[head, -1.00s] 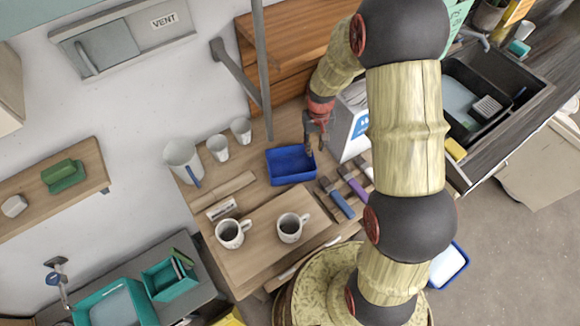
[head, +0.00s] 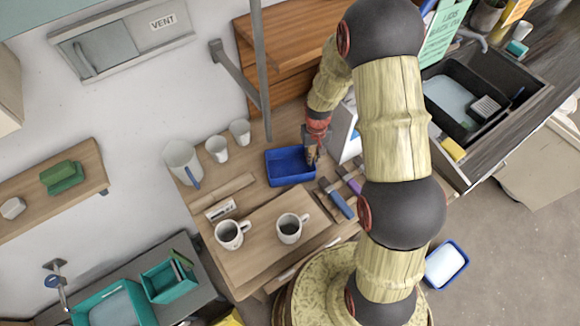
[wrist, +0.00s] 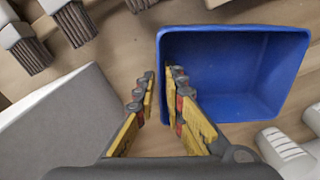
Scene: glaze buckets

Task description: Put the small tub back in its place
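A small blue tub (head: 290,178) sits upright on the wooden worktop, and it fills the upper right of the wrist view (wrist: 235,108). My gripper (head: 311,162) is low at the tub's right end in the head view. In the wrist view my gripper (wrist: 162,80) has its two yellow-grey fingers apart with a narrow gap. The right finger overlaps the tub's near side wall and the left finger is outside the tub. I cannot tell whether either finger touches the wall.
A pale box (head: 343,132) stands close beside my gripper. Two mugs (head: 232,233) stand on a board in front, and white cups (head: 217,149) and a jug (head: 183,162) stand left. Brushes (head: 336,198) lie in front of the tub. A blue-rimmed white tray (head: 447,264) is at lower right.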

